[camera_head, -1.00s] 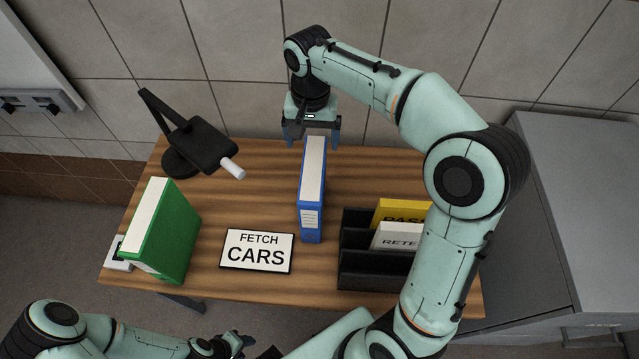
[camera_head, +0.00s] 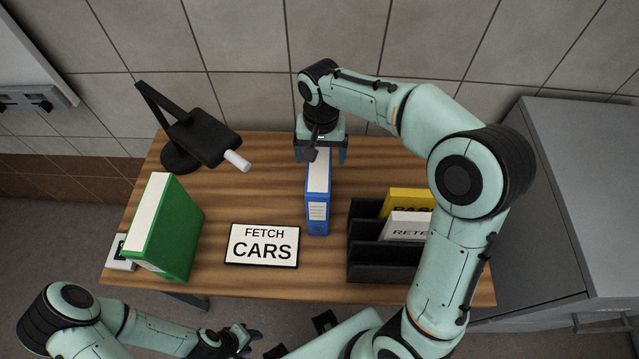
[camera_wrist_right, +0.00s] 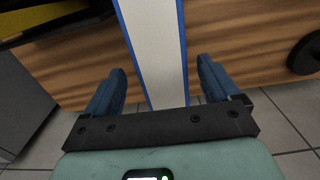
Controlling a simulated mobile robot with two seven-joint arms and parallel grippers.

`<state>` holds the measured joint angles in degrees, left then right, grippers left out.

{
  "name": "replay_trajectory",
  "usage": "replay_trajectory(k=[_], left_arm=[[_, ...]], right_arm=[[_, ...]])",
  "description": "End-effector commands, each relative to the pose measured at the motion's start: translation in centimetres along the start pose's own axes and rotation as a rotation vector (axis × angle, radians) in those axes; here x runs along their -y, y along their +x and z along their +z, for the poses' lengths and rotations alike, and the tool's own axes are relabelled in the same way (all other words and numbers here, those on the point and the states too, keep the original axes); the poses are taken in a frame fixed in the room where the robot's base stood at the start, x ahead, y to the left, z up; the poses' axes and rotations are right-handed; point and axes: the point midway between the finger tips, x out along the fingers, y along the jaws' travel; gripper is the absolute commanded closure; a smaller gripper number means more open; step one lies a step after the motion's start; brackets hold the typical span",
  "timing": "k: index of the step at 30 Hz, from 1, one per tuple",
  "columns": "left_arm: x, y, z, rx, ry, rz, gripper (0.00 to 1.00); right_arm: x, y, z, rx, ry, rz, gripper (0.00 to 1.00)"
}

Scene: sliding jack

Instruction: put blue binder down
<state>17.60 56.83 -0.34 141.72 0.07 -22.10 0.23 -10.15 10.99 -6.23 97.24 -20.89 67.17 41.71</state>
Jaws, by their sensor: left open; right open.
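The blue binder (camera_head: 317,195) stands upright on the wooden desk (camera_head: 215,210), its white top edge and labelled spine showing. My right gripper (camera_head: 321,154) is at the binder's far end and hides that part in the head view. In the right wrist view, the open fingers of the right gripper (camera_wrist_right: 162,82) are on either side of the binder (camera_wrist_right: 153,45), with a visible gap on each side. My left gripper (camera_head: 248,337) is open and empty, low in the head view, in front of the desk.
A green binder (camera_head: 172,232) stands at the left, near a black lamp (camera_head: 195,140). A sign reading "FETCH CARS" (camera_head: 262,245) lies left of the blue binder. A black rack (camera_head: 372,262) with yellow and white items is on the right, partly behind my right arm.

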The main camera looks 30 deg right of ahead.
Motion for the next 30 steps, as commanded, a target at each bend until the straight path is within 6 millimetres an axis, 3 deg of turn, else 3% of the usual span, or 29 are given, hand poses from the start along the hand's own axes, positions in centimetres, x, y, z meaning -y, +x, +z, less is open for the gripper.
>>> replay_trajectory(k=[9, 18, 20, 24, 27, 30], left_arm=[[0.1, 0.2, 0.1, 0.001, -0.001, -0.001, 0.57], [0.1, 0.2, 0.1, 0.001, -0.001, -0.001, 0.57], [0.1, 0.2, 0.1, 0.001, -0.001, -0.001, 0.57], [0.1, 0.2, 0.1, 0.001, -0.001, -0.001, 0.57], [0.1, 0.2, 0.1, 0.001, -0.001, -0.001, 0.57], [0.1, 0.2, 0.1, 0.001, -0.001, -0.001, 0.57]], right_arm=[[0.2, 4.4, 0.2, 0.002, 0.0, 0.002, 0.11], [0.2, 4.9, 0.2, 0.0, 0.0, 0.0, 0.11], [0.2, 4.9, 0.2, 0.0, 0.0, 0.0, 0.27], [0.3, 4.8, 0.2, 0.0, 0.0, 0.0, 0.72], [0.3, 4.8, 0.2, 0.0, 0.0, 0.0, 1.0], [0.3, 4.7, 0.1, -0.002, 0.0, -0.002, 1.0]])
